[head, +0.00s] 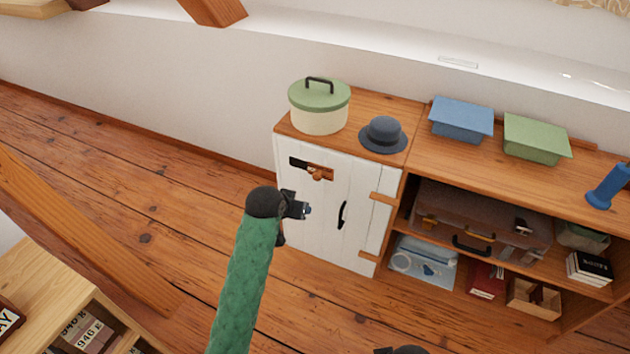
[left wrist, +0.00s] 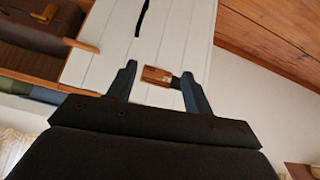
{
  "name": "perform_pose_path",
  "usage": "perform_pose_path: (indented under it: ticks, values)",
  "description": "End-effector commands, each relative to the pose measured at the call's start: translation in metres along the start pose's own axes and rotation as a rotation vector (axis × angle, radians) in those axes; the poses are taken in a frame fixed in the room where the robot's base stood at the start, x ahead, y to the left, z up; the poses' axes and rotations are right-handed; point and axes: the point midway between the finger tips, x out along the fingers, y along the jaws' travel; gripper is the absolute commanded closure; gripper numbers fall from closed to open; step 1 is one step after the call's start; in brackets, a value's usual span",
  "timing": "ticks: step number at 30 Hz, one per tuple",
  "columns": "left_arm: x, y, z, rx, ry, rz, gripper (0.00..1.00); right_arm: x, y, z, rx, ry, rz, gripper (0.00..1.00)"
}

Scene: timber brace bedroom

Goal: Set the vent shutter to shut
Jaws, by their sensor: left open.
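The vent shutter (head: 320,172) is a small wooden slider with a brass-coloured knob, high on a white plank cabinet door (head: 310,215). A dark slot (head: 298,162) shows uncovered to its left. In the left wrist view, which is upside down, the shutter (left wrist: 156,75) shows between my fingers, with the dark slot (left wrist: 176,82) beside it. My left gripper (head: 305,210) is open and empty, in front of the door and below the shutter in the head view, apparently not touching it. Only a dark bit of my right gripper (head: 402,350) shows at the bottom edge.
A black door handle (head: 342,214) is right of my left gripper. A green-lidded pot (head: 319,108) and a dark hat (head: 383,134) stand on the cabinet top. Open shelves with a suitcase (head: 480,220) are to the right. A timber brace (head: 80,235) slants at the left.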

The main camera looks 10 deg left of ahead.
Motion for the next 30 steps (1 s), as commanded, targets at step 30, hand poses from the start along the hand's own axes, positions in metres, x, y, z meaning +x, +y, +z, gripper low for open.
perform_pose_path:
  ticks: [30]
  values:
    - [0.131,-0.025,-0.075,0.113,0.468,0.012,0.49,0.021,-0.023,-0.030,-0.002,0.182,-0.069,0.64]
